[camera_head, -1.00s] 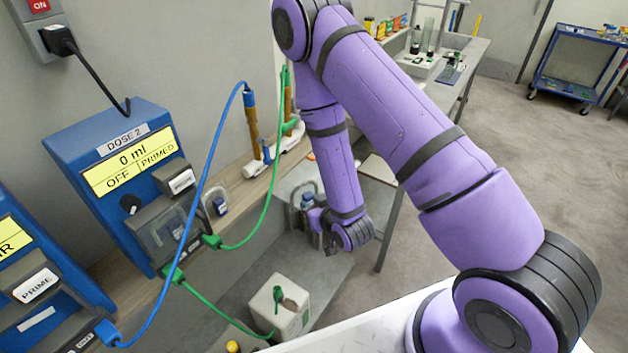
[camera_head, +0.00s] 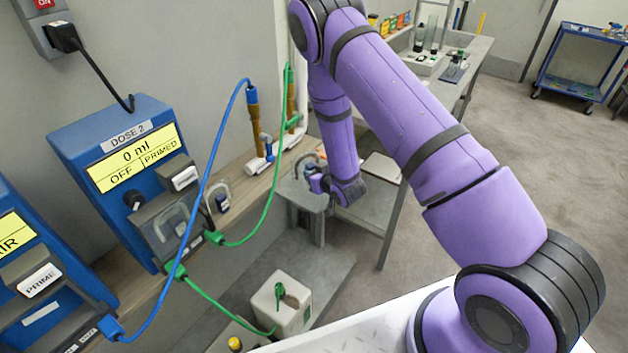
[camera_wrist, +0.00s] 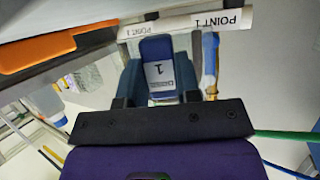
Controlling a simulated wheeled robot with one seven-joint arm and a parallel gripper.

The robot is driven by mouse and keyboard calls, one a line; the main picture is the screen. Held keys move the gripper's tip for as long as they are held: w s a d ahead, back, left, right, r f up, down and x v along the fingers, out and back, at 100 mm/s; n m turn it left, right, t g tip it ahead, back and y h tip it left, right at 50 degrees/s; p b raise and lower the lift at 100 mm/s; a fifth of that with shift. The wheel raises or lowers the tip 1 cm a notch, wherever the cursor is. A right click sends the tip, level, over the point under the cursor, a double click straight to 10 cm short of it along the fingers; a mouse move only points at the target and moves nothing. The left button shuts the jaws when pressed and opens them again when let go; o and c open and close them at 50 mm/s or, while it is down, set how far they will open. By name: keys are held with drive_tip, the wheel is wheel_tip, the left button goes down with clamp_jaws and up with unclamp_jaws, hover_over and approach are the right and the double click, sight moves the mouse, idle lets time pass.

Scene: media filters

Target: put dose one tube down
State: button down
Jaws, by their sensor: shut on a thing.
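My gripper (camera_wrist: 158,82) is shut on the dose one tube's blue end (camera_wrist: 155,48), which carries a white label with a 1 in the wrist view. The blue piece sits between the two fingers, close to a white pipe marked POINT 1 (camera_wrist: 185,24). In the head view a grey looped piece (camera_head: 308,160) shows beside my wrist, above a small metal stand (camera_head: 310,198). The fingers are too small and hidden there to make out. I cannot tell whether the held piece touches the pipe.
The blue DOSE 2 pump (camera_head: 120,140) stands at left, reading 0 ml, OFF, PRIMED. A blue tube (camera_head: 207,165) and a green tube (camera_head: 272,185) run along the wall shelf. A white jug (camera_head: 290,302) stands low in front.

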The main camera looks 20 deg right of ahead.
drive_tip(key=shift+f, duration=1.15)
drive_tip(key=shift+f, duration=0.1)
drive_tip(key=c, duration=0.8)
unclamp_jaws()
